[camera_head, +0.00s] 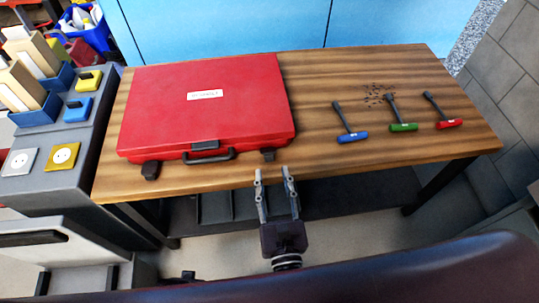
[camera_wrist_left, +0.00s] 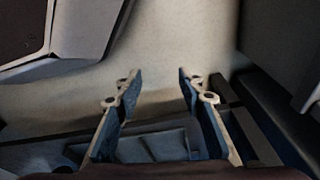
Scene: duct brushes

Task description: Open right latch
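A closed red case (camera_head: 208,100) lies on the wooden table, with a black handle (camera_head: 209,156) at its front edge. The right latch (camera_head: 268,154) is a small dark piece on the case's front edge, right of the handle. The left latch (camera_head: 151,170) sticks out further from the front edge. My right gripper (camera_head: 272,172) is open and empty at the table's front edge, just in front of the right latch, with its fingers pointing at the case.
Three T-handled tools, blue (camera_head: 352,137), green (camera_head: 403,127) and red (camera_head: 448,124), lie on the right of the wooden table (camera_head: 320,85), near scattered small dark bits (camera_head: 377,94). A grey side unit (camera_head: 75,140) with sockets and boxes stands at the left.

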